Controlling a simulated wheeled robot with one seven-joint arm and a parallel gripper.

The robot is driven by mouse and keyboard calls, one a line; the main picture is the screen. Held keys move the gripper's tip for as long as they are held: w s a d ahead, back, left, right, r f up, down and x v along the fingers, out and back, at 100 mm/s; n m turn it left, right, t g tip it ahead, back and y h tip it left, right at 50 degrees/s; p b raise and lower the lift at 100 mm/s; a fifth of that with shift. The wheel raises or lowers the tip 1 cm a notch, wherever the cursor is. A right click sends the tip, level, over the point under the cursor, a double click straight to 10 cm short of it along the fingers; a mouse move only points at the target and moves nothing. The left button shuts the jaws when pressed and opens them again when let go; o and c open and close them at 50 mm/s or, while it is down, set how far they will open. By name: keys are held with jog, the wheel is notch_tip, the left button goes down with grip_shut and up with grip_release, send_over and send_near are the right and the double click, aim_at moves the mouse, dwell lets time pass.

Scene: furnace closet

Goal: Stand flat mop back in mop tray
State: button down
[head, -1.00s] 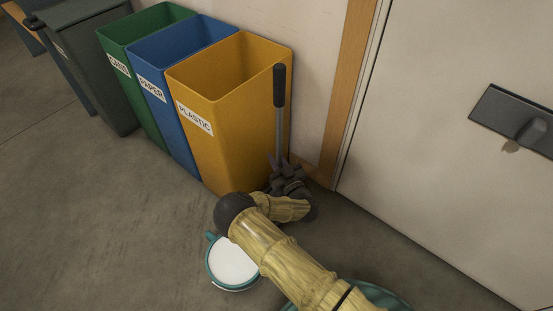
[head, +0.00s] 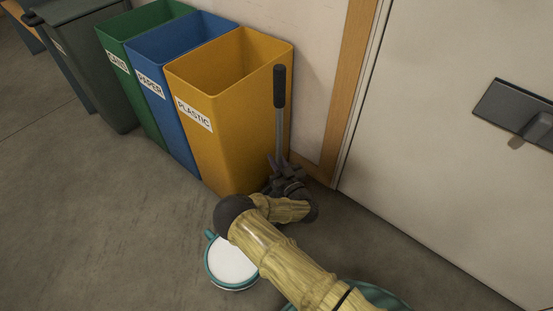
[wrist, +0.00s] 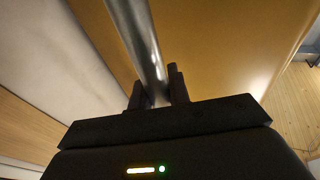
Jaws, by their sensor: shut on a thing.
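The flat mop (head: 279,120) stands about upright in the head view, in front of the yellow bin's right side. It has a black grip at the top and a grey metal pole. My gripper (head: 283,168) is shut on the pole low down; in the wrist view the shiny pole (wrist: 138,45) passes between my gripper's two dark fingers (wrist: 158,88). The mop's lower end is hidden behind my gripper and arm. I cannot make out the mop tray for certain; a teal rim (head: 375,294) shows partly behind my arm at the bottom.
The yellow plastic bin (head: 225,130), blue paper bin (head: 165,85) and green bin (head: 125,60) stand in a row at left. A teal-rimmed round container with a white inside (head: 230,262) is on the floor. A pale door (head: 440,170) is at right. Floor at left is clear.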

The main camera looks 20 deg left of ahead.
jog(key=shift+f, duration=0.25)
jog(key=c, duration=1.3)
grip_release()
jog(key=shift+o, duration=0.3)
jog(key=shift+f, duration=0.1)
jog(key=shift+s+d+p, duration=0.4)
jog(key=shift+d, duration=0.05)
jog(key=p+v, duration=0.3)
jog(key=v, duration=0.3)
jog(key=shift+s, duration=0.1)
